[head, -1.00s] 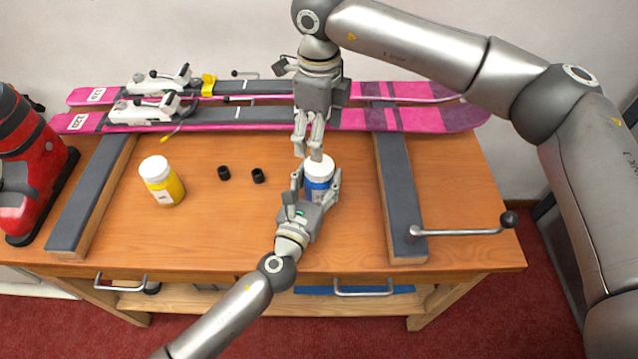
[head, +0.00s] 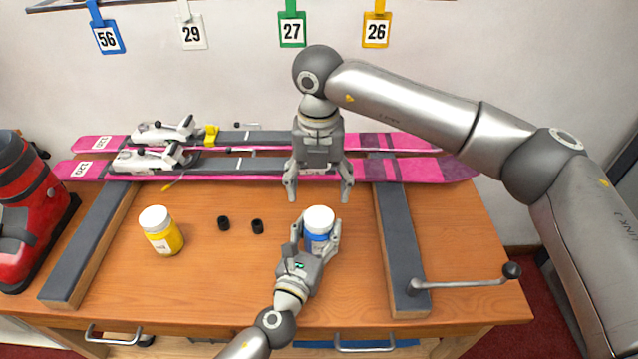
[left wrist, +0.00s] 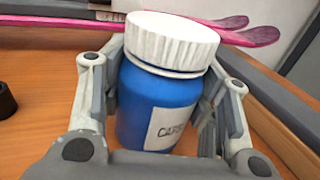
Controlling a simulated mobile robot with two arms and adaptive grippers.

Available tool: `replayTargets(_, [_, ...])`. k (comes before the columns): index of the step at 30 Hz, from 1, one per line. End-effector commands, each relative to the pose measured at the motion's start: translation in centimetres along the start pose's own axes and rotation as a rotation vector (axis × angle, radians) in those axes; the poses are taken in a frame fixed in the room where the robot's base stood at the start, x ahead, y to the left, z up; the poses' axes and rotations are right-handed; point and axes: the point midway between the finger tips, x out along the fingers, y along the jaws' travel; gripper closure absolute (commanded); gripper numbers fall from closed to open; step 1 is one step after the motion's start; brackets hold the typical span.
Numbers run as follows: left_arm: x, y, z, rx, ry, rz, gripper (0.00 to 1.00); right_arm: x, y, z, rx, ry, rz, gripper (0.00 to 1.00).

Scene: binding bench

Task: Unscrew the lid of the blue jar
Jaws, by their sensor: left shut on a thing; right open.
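The blue jar (head: 321,246) stands on the bench with its white lid (head: 319,219) on top. My left gripper (head: 316,236) is shut on the jar's sides, below the lid. In the left wrist view the blue jar (left wrist: 150,105) sits between the two fingers, its label partly covered. The ribbed white lid (left wrist: 172,40) rests on it, with a pale ring showing just beneath; I cannot tell how tightly it is screwed. My right gripper (head: 319,193) is open and empty, pointing down above and behind the lid, fingers spread wide and apart from it.
A yellow jar (head: 162,232) with a white lid stands at left. Two small black caps (head: 224,223) lie between the jars. Pink skis (head: 420,170) lie across the back on two grey-topped supports (head: 402,245). A clamp handle (head: 465,284) sticks out at right. A red boot (head: 22,215) stands far left.

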Motion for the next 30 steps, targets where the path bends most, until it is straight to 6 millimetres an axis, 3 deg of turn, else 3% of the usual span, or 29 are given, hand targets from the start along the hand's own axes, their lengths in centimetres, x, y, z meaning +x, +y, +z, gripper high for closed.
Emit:
replayTargets(21, [-0.01,0.01,-0.07,0.000,0.001,0.000,1.00,0.03,-0.01,-0.03,1.116,0.002,-0.001,0.26])
replayTargets(30, [-0.02,0.01,-0.08,0.000,0.001,0.000,1.00,0.03,-0.03,0.00,1.456,0.002,0.000,0.26])
